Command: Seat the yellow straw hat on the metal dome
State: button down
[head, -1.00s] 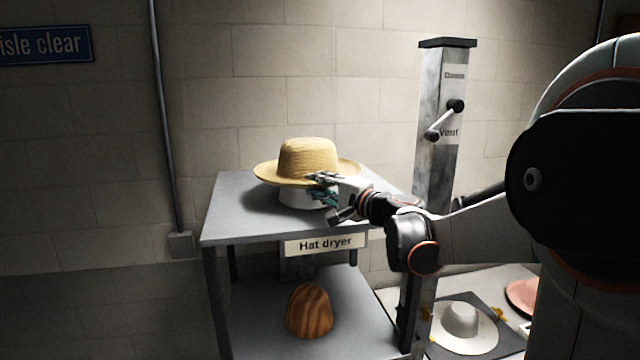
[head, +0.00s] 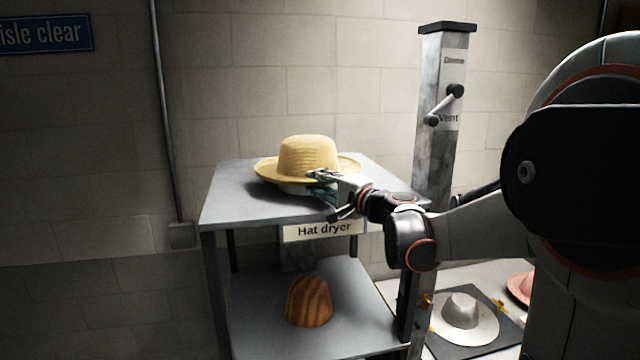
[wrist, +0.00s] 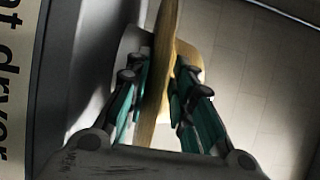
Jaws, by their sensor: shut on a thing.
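The yellow straw hat (head: 308,157) is right above the pale metal dome (head: 290,188) on the top shelf of the hat dryer, crown up and nearly level. My gripper (head: 318,178) is shut on the near right side of the brim. In the wrist view the brim (wrist: 160,75) runs edge-on between the teal finger pads, with the dome (wrist: 132,45) on the left and the crown (wrist: 190,62) on the right.
The hat dryer's top shelf (head: 235,205) is bare around the dome. A brown ridged block (head: 309,300) sits on its lower shelf. A metal post (head: 437,110) with a lever (head: 446,105) stands right of the dryer. A white hat (head: 464,318) and a pink hat (head: 520,288) lie lower right.

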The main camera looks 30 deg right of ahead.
jog(key=shift+f+b, duration=0.35)
jog(key=shift+f, duration=0.1)
jog(key=c, duration=1.3)
grip_release()
jog(key=shift+s, duration=0.1)
jog(key=s+d, duration=0.1)
jog(key=s, duration=0.6)
jog(key=shift+s+d, duration=0.25)
jog(key=shift+s, duration=0.1)
